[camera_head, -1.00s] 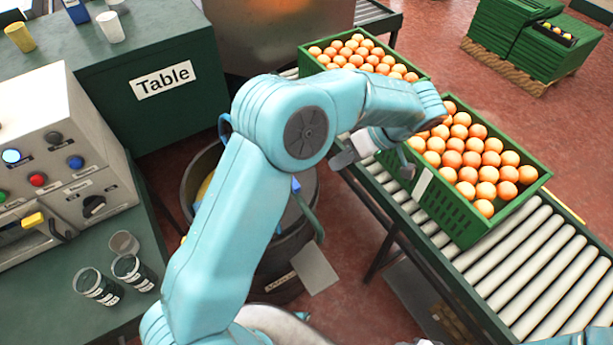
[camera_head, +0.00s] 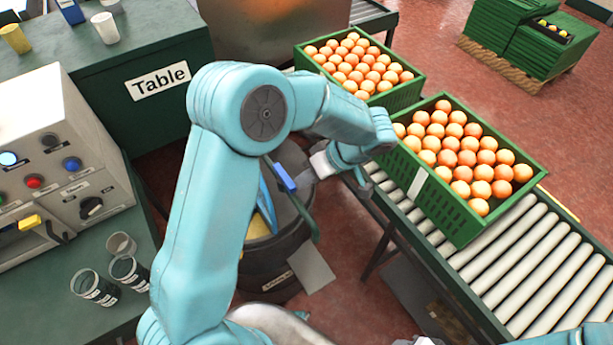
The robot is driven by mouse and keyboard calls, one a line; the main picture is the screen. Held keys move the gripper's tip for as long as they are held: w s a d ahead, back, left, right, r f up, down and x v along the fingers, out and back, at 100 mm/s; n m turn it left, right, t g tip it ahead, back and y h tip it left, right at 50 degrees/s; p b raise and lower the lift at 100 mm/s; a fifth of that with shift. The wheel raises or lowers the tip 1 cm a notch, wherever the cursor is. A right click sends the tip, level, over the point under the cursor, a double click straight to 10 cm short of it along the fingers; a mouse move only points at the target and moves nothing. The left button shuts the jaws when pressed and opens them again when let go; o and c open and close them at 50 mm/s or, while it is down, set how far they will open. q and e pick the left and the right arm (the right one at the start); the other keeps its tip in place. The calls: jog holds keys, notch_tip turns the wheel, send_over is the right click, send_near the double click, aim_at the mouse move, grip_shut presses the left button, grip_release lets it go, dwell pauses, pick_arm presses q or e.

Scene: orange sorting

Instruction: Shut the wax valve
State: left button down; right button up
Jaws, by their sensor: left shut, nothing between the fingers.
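I cannot pick out a part marked as the wax valve. The control panel (camera_head: 60,150) at the left carries several coloured buttons, a black rotary knob (camera_head: 91,208) and a yellow handle (camera_head: 30,222); its small labels are too small to read. My left arm fills the middle of the view. My left gripper (camera_head: 363,181) is shut and empty, pointing down between the bin and the near crate of oranges, partly hidden by its own wrist. It is well away from the panel. My right gripper is not in view; only a bit of that arm shows at the bottom right.
A dark bin (camera_head: 268,268) with blue and yellow items stands below my left forearm. Two green crates of oranges (camera_head: 447,202) (camera_head: 402,97) sit on the roller conveyor (camera_head: 545,262). Glasses (camera_head: 94,288) stand on the counter. A metal machine (camera_head: 270,35) is behind.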

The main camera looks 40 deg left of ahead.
pick_arm(q)
jog(key=s+a+m+t+b, duration=0.3)
jog(key=s+m+t+b, duration=0.4)
jog(key=m+b, duration=0.5)
jog(key=shift+a+t+b, duration=0.3)
jog(key=shift+a+b, duration=0.05)
jog(key=shift+b, duration=2.4)
jog(key=shift+a, duration=0.1)
jog(key=shift+w, duration=0.15)
jog(key=shift+w+r, duration=0.25)
jog(key=shift+w, duration=0.2)
